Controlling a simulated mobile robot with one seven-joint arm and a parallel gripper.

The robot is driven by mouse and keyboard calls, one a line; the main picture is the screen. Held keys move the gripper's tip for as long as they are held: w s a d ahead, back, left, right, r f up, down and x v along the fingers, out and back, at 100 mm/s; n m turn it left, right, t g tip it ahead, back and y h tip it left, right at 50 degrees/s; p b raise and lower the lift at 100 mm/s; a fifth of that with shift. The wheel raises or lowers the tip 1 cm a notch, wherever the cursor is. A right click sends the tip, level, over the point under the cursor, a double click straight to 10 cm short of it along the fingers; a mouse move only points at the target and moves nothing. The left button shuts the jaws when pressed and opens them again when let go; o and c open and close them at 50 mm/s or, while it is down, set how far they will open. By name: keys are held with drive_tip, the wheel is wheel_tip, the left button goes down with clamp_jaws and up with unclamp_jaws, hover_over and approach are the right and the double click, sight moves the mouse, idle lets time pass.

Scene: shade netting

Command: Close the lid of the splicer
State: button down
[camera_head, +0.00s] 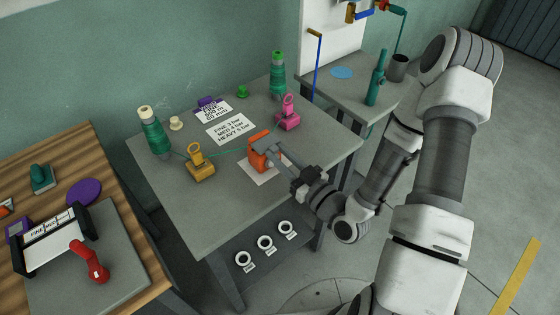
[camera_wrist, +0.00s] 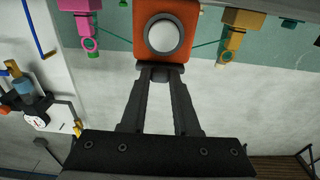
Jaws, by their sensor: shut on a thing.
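The orange splicer (camera_head: 258,146) stands on a white sheet on the grey table in the head view. In the wrist view its orange part (camera_wrist: 140,50), with a pale disc in a dark ring, fills the top middle. My gripper (camera_head: 274,150) reaches it from the right. In the wrist view the fingertips (camera_wrist: 160,68) come together at the near edge of the orange part, shut on a small dark piece there. This piece is mostly hidden by the fingers. The orange part looks raised, but I cannot tell the lid's exact angle.
A yellow holder (camera_head: 200,168) and a pink holder (camera_head: 288,115) flank the splicer, with green thread running toward it. Green spools (camera_head: 154,135) and printed cards (camera_head: 230,128) stand behind. The front of the grey table is clear. A wooden bench (camera_head: 130,205) is at left.

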drive_tip(key=shift+f+t+b, duration=0.25)
drive_tip(key=shift+t+b, duration=0.05)
drive_tip(key=shift+b, duration=0.15)
drive_tip(key=c, duration=0.6)
unclamp_jaws()
drive_tip(key=shift+c, duration=0.2)
drive_tip(key=shift+s+d, duration=0.1)
